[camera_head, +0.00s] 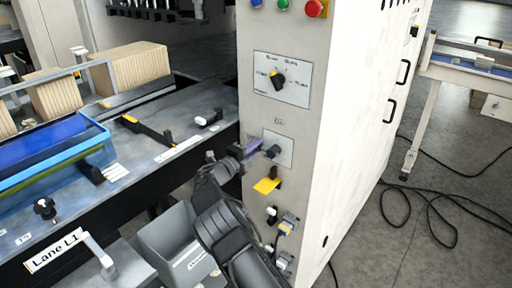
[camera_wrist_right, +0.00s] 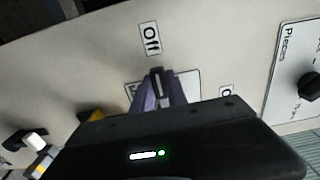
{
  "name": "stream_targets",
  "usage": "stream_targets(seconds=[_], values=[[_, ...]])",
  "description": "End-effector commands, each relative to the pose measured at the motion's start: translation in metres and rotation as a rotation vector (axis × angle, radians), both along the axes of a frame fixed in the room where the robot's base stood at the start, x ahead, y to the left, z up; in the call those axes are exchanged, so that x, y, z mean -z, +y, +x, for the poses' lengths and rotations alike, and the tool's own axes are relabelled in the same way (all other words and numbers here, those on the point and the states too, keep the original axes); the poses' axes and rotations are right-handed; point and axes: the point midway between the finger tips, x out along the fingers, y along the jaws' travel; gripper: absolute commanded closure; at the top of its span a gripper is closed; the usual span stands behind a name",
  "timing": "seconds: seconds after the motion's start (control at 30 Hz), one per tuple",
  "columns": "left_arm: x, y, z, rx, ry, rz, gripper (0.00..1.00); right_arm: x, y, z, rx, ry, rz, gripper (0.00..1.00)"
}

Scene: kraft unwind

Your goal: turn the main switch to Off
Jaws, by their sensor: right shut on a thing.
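The main switch (camera_head: 272,151) is a dark knob on a pale plate, on the front of the cream cabinet. My right gripper (camera_head: 254,147) has its purple fingers at this knob. In the right wrist view the fingers (camera_wrist_right: 157,90) are closed on a grey part of the switch (camera_wrist_right: 158,92). The "Off" label (camera_wrist_right: 150,39) stands just above the fingertips there, and a partly covered label (camera_wrist_right: 227,92) is to their right. The gripper hides much of the plate, so I cannot tell exactly where the switch points. My left gripper is not in view.
A larger dial (camera_head: 278,80) sits above on the cabinet (camera_head: 340,120). A yellow tag (camera_head: 267,185) sticks out below the switch, with plugs (camera_head: 286,228) lower down. A grey bin (camera_head: 172,240) stands left of my right arm. Cables (camera_head: 420,200) lie on the floor at right.

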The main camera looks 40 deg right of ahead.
Motion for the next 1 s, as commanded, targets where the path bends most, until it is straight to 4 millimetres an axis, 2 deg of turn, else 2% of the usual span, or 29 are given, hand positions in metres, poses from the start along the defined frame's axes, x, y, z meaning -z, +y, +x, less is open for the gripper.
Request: stream_targets(seconds=[0.37, 0.4, 0.6, 0.87, 1.0], values=[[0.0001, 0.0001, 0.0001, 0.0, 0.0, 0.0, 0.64, 0.0021, 0.0004, 0.0001, -0.002, 0.012, -0.002, 1.0], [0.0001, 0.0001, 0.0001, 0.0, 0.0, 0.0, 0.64, 0.0022, 0.0004, 0.0, -0.002, 0.012, -0.002, 0.78], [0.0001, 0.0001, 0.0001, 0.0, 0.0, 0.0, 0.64, 0.0015, 0.0002, -0.0001, -0.001, 0.01, -0.002, 0.62], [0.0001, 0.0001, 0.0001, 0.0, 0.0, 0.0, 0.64, 0.001, 0.0003, -0.0002, -0.001, 0.008, -0.002, 0.6], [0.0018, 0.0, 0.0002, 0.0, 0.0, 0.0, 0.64, 0.0012, 0.0069, -0.0009, -0.002, 0.008, -0.002, 0.6]])
